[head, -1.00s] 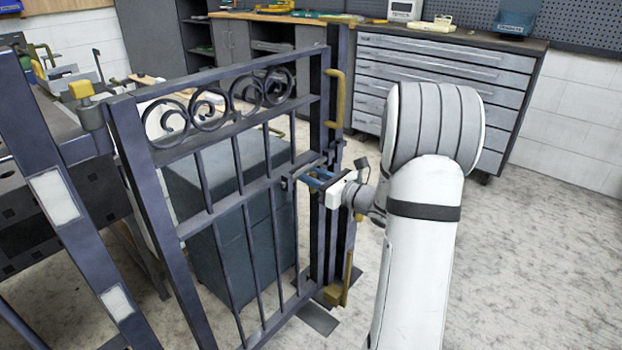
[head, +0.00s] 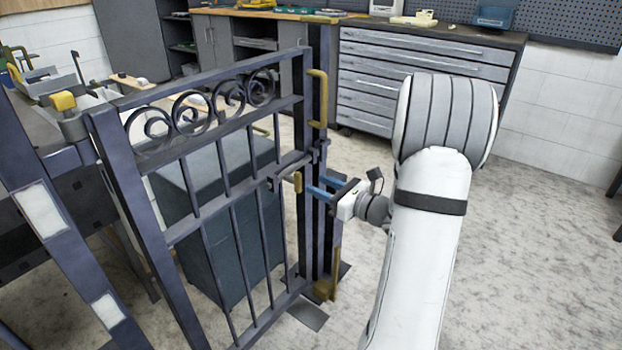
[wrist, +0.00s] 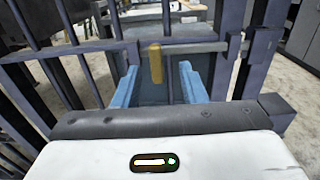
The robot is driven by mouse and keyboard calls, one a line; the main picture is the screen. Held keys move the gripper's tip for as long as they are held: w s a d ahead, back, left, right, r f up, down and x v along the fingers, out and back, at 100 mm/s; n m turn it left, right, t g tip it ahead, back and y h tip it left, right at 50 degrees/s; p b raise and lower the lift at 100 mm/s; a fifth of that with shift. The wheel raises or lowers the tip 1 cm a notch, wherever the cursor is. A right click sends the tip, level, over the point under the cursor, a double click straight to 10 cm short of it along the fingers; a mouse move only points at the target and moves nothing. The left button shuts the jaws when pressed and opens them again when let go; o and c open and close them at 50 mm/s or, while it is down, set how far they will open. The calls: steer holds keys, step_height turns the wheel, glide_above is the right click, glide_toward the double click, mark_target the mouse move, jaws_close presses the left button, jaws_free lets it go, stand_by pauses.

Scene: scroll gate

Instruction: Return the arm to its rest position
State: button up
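My gripper (head: 326,190) is in front of the latch side of the scroll gate, its two blue fingers pointing at the gate. In the wrist view the fingers (wrist: 155,85) are spread apart with a brass latch knob (wrist: 155,62) seen between and beyond them. They do not hold it. The knob also shows in the head view (head: 298,182), just left of the fingertips. The dark metal gate (head: 172,236) with scrolls along its top stands beside the latch post (head: 322,130). My white arm reaches in from the right.
A brass pull handle (head: 318,98) is on the post above my gripper, and a brass fitting (head: 325,290) is near the floor. A dark grey box (head: 215,240) stands behind the gate. Drawer cabinets (head: 420,80) line the back wall. The floor at right (head: 540,220) is clear.

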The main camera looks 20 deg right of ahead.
steer(key=shift+s+d, duration=0.1)
steer(key=shift+s, duration=0.1)
stand_by(0.3)
